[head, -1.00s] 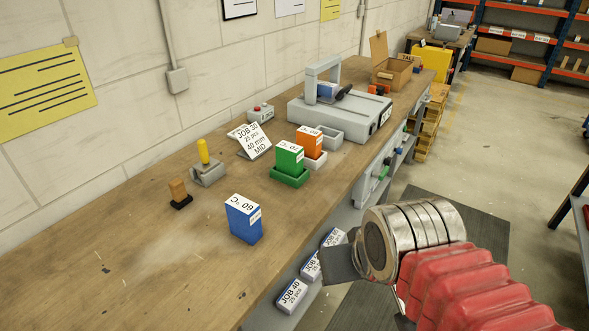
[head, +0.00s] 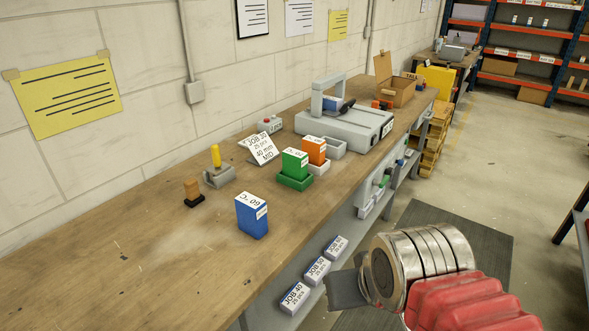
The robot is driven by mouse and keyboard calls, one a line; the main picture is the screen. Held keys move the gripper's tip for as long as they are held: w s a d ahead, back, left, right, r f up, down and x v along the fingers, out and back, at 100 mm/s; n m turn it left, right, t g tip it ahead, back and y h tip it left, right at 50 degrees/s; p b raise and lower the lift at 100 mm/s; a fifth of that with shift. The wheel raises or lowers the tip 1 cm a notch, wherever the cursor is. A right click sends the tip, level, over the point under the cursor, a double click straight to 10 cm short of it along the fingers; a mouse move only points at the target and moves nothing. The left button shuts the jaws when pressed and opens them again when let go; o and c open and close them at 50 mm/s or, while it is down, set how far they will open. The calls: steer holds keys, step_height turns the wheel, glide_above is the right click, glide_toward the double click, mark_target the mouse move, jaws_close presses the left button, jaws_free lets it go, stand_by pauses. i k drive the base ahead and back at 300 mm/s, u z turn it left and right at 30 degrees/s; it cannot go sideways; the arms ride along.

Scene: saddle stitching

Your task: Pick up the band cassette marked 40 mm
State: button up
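Three band cassettes stand on the wooden bench in the head view. The blue cassette (head: 252,216) stands alone near the front edge, its white top label seemingly reading 60. The green cassette (head: 294,164) sits in a green holder, and the orange cassette (head: 314,150) sits in a pale holder just behind it. Their labels are too small to read surely, so I cannot tell which is marked 40 mm. My gripper (head: 347,289) is at the lower right, off the bench's front side and well apart from the cassettes. Only a grey finger plate shows; its opening is hidden.
A job card (head: 261,149) reads JOB 30, 25 pcs, 40 mm, MID. An empty grey holder (head: 345,147) and a grey machine (head: 345,125) stand beyond the cassettes. A yellow-handled tool (head: 217,168) stands left. JOB boxes (head: 294,298) line a lower shelf. The bench's near left is mostly clear.

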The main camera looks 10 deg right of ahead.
mark_target(295, 167)
steer(key=u, duration=3.9)
steer(key=k, duration=1.45)
